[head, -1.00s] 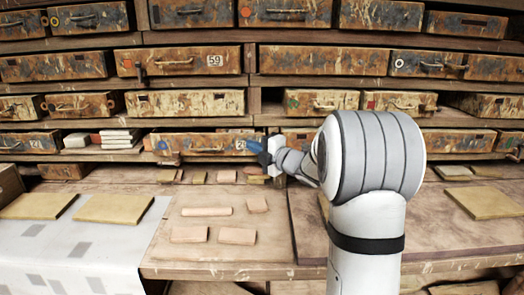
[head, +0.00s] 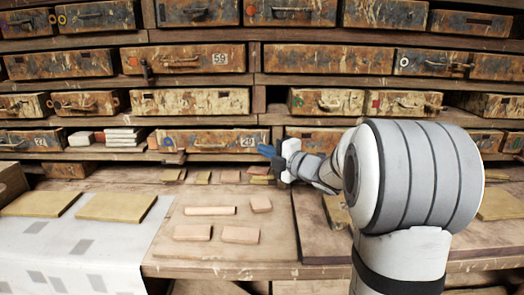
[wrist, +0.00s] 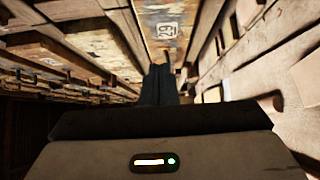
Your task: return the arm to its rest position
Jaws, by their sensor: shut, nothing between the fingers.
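My gripper (head: 268,152) is at the end of my raised arm, in front of the drawer marked 29 (head: 208,140) in the lowest row. In the wrist view the closed fingers (wrist: 158,85) stand in the middle, pointing along the drawer fronts. The numbered drawer also shows beyond them in the wrist view (wrist: 168,32). My arm is bent and stretched out over the right part of the bench, with its large grey joint near the camera.
Stained drawers fill the wall behind the bench. Clay pieces (head: 240,235) lie on a board (head: 205,255) in the middle. Yellowish tiles (head: 116,207) lie on a pale sheet (head: 60,245) at left. White blocks (head: 124,137) are stacked on a shelf.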

